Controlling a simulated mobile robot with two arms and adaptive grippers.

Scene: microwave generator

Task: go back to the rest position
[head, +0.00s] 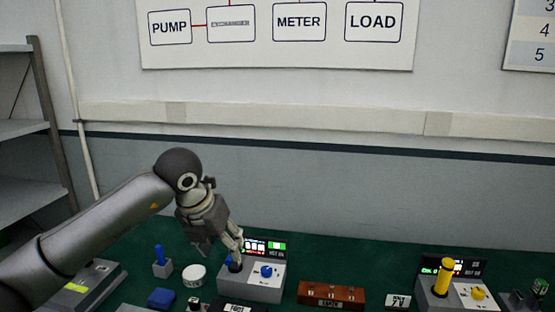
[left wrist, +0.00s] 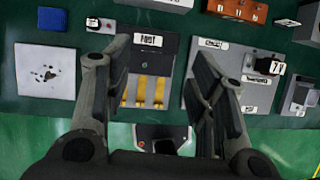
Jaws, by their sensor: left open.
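My left gripper (head: 236,242) comes in from the left in the head view, pointing down in front of a grey box (head: 250,291) with a blue knob (head: 266,271) and a lit display (head: 262,246). In the left wrist view the left gripper (left wrist: 160,70) is open, its two fingers wide apart. Nothing is held between them. A dark panel with a white label and yellow strips (left wrist: 148,92) shows below and between the fingers. Whether a fingertip touches the grey box is hard to tell from the head view. My right gripper is in neither view.
On the green table stand a brown box (head: 331,293), a grey box with a yellow lever (head: 443,279), a white round piece (head: 194,275) and a blue block (head: 161,298). In the left wrist view a white spotted plate (left wrist: 45,72) lies left. Shelves (head: 22,130) stand far left.

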